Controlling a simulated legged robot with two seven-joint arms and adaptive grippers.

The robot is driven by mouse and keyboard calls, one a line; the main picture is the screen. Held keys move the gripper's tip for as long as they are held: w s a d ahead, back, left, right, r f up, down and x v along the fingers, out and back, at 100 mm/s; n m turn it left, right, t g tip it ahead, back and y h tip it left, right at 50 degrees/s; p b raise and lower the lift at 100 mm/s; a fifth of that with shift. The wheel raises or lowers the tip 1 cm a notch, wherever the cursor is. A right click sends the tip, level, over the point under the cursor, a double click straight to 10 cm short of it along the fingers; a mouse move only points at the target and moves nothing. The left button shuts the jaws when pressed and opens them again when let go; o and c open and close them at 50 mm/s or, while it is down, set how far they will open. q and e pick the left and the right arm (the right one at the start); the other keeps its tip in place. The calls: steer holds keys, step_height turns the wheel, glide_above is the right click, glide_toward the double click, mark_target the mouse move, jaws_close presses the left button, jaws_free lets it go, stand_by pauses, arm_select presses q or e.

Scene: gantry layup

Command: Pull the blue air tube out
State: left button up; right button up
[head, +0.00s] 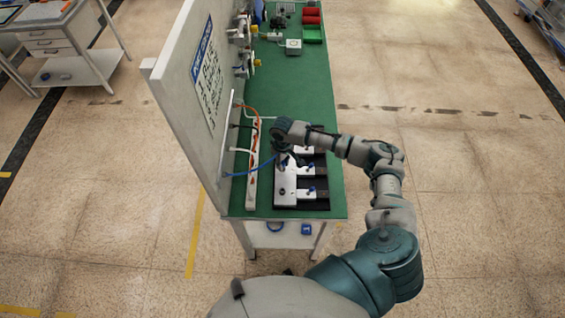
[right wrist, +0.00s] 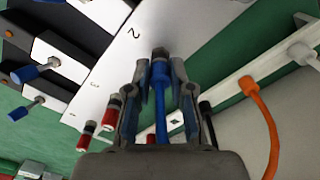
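The blue air tube (head: 262,162) runs from the low part of the white upright panel to my right gripper. In the right wrist view the tube (right wrist: 162,115) lies lengthwise between the two fingers, with a dark fitting at its far end. My right gripper (head: 283,157) is over the white numbered block (head: 286,185) on the green bench. In the right wrist view its fingers (right wrist: 161,72) are close in on both sides of the tube's end and look shut on it. The exact contact is small in the picture. My left gripper is not in view.
An orange tube (right wrist: 258,105) and a white strip of fittings (right wrist: 238,84) are beside the gripper. Red-and-metal plugs (right wrist: 110,112) and blue-tipped plugs (right wrist: 27,72) are nearby. The white panel (head: 190,75) stands along the bench's left side.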

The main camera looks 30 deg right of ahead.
jaws_close()
steer(key=o, duration=0.9)
jaws_free()
steer(key=shift+c, duration=0.2)
